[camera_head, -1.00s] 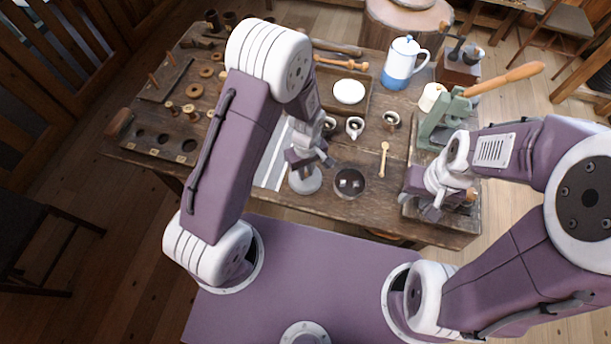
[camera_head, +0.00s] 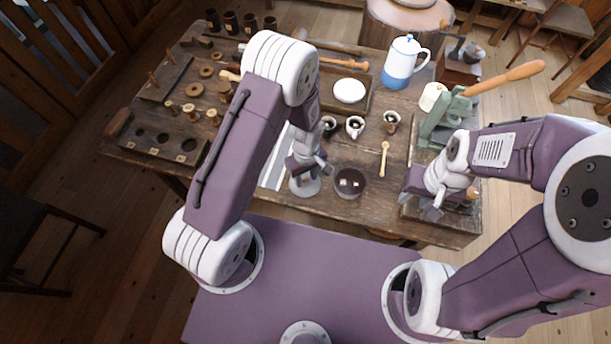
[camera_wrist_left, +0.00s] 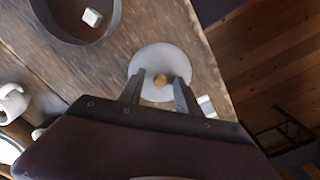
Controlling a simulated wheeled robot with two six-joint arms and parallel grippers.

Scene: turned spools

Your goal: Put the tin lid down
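The tin lid (camera_head: 302,188) is a pale grey disc with a small wooden knob, by the table's front edge. In the left wrist view the lid (camera_wrist_left: 150,60) lies flat at the table edge, its knob between my fingertips. My left gripper (camera_head: 313,170) is over the lid, partly covering it in the head view. In the left wrist view my left gripper (camera_wrist_left: 158,84) has its fingers apart, with a gap on each side of the knob. My right gripper (camera_head: 434,211) hangs over the table's right front; its finger gap is unclear.
A dark round bowl (camera_head: 350,183) with pale bits inside stands just right of the lid. A green press (camera_head: 440,120) stands at the right. A holed wooden rack (camera_head: 155,142) is at the left.

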